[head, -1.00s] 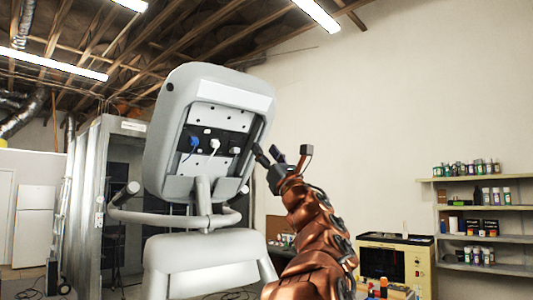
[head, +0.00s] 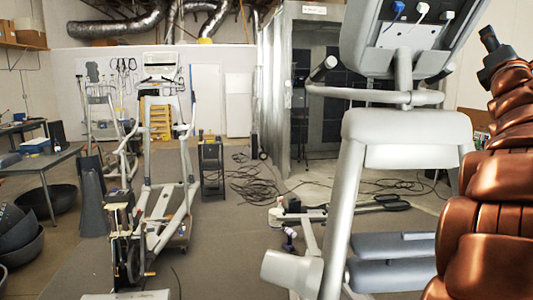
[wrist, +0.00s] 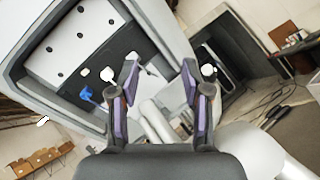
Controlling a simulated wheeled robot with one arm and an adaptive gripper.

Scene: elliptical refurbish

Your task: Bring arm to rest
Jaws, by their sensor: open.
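My gripper (wrist: 160,85) is open and empty in the wrist view, its two purple-lined fingers spread apart. Beyond it is the back of the elliptical's console (wrist: 85,45), tilted in that view, with a blue plug (wrist: 86,93) and a white plug (wrist: 107,75) in its dark strip. In the head view the console (head: 405,40) is cut off by the top edge, with the blue plug (head: 398,8) near that edge. My copper arm stands at the right edge, raised beside the elliptical, and its end shows only partly there.
The elliptical's grey column (head: 350,205) and handlebar (head: 370,95) stand close in front, left of my arm. Another elliptical (head: 160,190) stands at left, near a work table (head: 40,160). Cables (head: 260,185) lie on the floor behind. Open floor shows between the two machines.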

